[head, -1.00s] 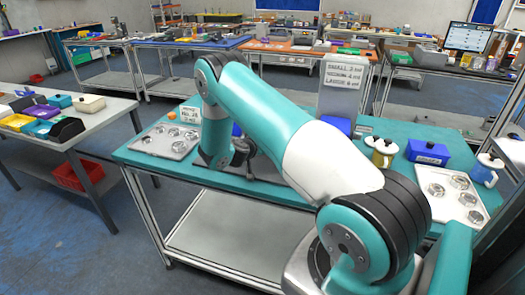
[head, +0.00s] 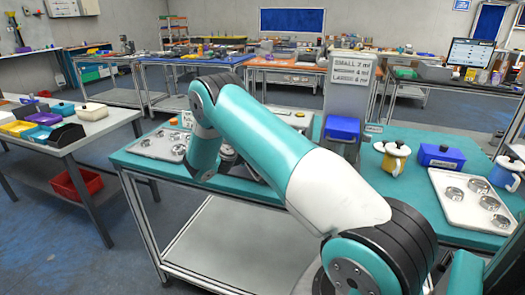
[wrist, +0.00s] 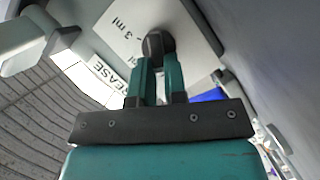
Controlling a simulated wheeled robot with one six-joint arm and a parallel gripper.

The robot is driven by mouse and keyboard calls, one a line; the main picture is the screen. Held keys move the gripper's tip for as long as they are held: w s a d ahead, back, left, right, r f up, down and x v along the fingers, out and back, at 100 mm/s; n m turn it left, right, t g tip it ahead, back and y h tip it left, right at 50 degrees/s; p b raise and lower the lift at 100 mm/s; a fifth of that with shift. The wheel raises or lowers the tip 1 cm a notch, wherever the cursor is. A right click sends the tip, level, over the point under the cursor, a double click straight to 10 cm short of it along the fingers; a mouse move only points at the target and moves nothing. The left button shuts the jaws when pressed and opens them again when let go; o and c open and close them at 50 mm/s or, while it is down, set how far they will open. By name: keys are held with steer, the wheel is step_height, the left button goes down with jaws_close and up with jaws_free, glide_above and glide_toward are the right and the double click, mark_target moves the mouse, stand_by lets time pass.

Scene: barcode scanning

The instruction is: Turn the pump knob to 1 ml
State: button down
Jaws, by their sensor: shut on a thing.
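In the wrist view my gripper (wrist: 160,85) has its two teal fingers closed on a small dark round knob (wrist: 158,42). The knob stands in front of a white panel (wrist: 118,25) with printed text ending in "3 ml". A "GREASE" label (wrist: 108,72) shows to the left of the fingers. Where the knob points on its scale cannot be told. In the head view my arm hides my gripper and the knob. A grey upright unit (head: 348,95) with a printed sign of small, medium and large ml amounts stands behind my arm.
A blue bin (head: 342,128) is at the upright unit's front. Another ring tray (head: 150,147) lies at the bench's left end. A grey side table (head: 95,130) stands left.

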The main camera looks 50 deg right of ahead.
steer(key=shift+w, duration=0.1)
stand_by(0.3)
steer(key=c, duration=1.2)
jaws_free()
steer(key=shift+o, duration=0.2)
steer(key=a+b, duration=0.1)
steer(key=a, duration=0.3)
steer(key=a+r+b, duration=0.1)
steer(key=a, duration=0.3)
steer(key=a+r+b, duration=0.1)
steer(key=a, duration=0.4)
steer(key=shift+s+a+r, duration=0.1)
steer(key=shift+s, duration=0.15)
steer(key=a+p, duration=0.2)
steer(key=a+r+p, duration=0.1)
steer(key=a+p, duration=0.1)
steer(key=shift+s, duration=0.2)
